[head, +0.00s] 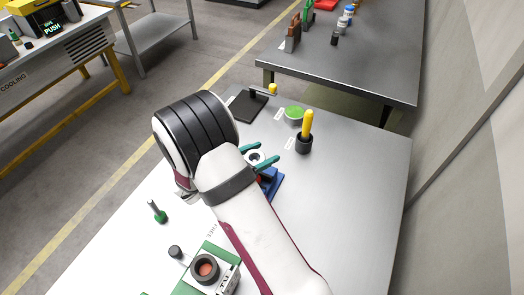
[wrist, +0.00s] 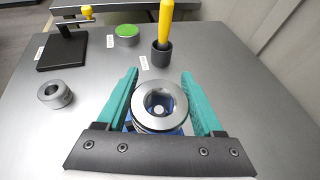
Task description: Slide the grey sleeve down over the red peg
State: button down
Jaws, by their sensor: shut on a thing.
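My gripper (wrist: 160,72) has two teal fingers, one on each side of the grey sleeve (wrist: 140,119), and is shut on it. The sleeve's open top faces the wrist camera. A blue base (wrist: 184,128) shows partly behind and below it. In the head view, my gripper (head: 258,154) is just above the blue base (head: 273,186), partly covered by my arm. A small red patch (head: 261,178) between sleeve and base may be the red peg. The peg is mostly hidden, so I cannot tell whether the sleeve is around it.
A loose grey ring (wrist: 55,95) lies at the left. A dark cup (wrist: 161,54) with a yellow handle, a green-topped dish (wrist: 126,35) and a black stand (wrist: 65,48) stand beyond. A green fixture (head: 190,274) is near the front. The table's right side is clear.

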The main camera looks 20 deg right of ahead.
jog(key=shift+f, duration=2.65)
dwell(1.1)
grip_release()
jog(key=v, duration=1.6)
jog(key=s+d+r+m+g+y, duration=0.3)
jog(key=s+d+r+m+g, duration=0.15)
jog(key=s+m, duration=0.3)
jog(key=s+d+r+m+g+y, duration=0.25)
jog(key=s+d+m+g, duration=0.2)
jog(key=s+m, duration=0.35)
jog(key=s+a+r+m+t+y, duration=0.2)
jog(key=s+a+m+y, duration=0.3)
jog(key=m, duration=0.8)
jog(key=s+y, duration=0.3)
jog(key=shift+a+r+m+t, duration=0.2)
jog(key=shift+r+m+t, duration=0.1)
jog(key=shift+r+m, duration=0.05)
jog(key=shift+w, duration=0.1)
